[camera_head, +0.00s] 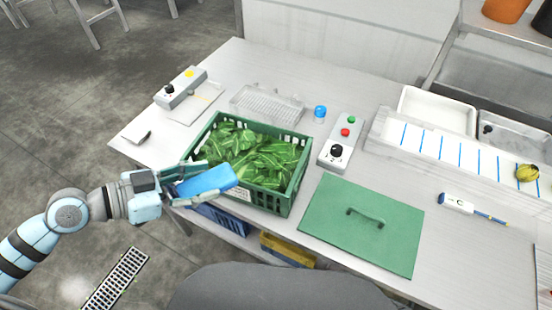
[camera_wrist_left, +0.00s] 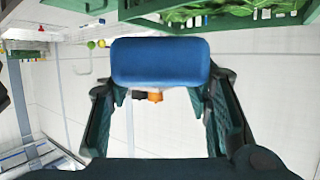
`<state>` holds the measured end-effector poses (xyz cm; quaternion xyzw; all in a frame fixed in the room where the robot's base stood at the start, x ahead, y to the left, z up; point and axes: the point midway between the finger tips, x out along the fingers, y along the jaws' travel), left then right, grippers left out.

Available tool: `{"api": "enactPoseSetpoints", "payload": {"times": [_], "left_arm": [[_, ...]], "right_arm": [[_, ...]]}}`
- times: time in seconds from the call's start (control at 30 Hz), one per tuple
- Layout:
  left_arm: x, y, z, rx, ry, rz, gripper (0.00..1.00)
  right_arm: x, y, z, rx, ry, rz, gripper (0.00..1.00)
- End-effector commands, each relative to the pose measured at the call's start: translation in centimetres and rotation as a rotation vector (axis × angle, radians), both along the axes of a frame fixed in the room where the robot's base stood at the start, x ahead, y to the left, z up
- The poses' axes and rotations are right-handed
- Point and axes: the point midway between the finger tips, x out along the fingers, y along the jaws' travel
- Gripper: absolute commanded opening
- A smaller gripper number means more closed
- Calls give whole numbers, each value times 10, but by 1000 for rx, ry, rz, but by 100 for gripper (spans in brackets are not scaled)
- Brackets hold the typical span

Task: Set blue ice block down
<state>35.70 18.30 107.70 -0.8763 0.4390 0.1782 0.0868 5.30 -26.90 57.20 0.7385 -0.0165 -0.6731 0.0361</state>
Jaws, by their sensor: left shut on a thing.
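The blue ice block (camera_head: 207,182) is held level in my left gripper (camera_head: 178,179), in front of the left part of a green crate. The block also fills the upper middle of the left wrist view (camera_wrist_left: 160,62), between the two dark green fingers of the left gripper (camera_wrist_left: 160,95). The green crate (camera_head: 281,201) is full of leafy greens (camera_head: 250,155) and stands near the table's front edge. A gap between the block and the table cannot be judged well. My right gripper is not in either view.
A green lid (camera_head: 330,230) with a handle lies right of the crate. A grey control box (camera_head: 340,142) with buttons, a clear tray (camera_head: 266,106) and a blue-capped jar (camera_head: 320,112) stand behind. Another control box (camera_head: 181,88) is at the back left. The table's front left corner has bare room.

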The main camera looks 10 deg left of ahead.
Motion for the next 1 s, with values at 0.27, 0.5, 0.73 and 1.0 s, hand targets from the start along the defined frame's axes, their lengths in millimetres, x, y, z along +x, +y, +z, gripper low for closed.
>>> {"api": "enactPoseSetpoints", "payload": {"times": [0.27,0.5,0.73,1.0], "left_arm": [[111,8,83,-13,-15,148,12],[153,11,129,-4,2,261,13],[152,12,48,-2,9,266,13],[152,13,-18,-1,0,267,13]], "right_arm": [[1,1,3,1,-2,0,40],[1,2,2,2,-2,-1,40],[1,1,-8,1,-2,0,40],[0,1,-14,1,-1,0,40]]}}
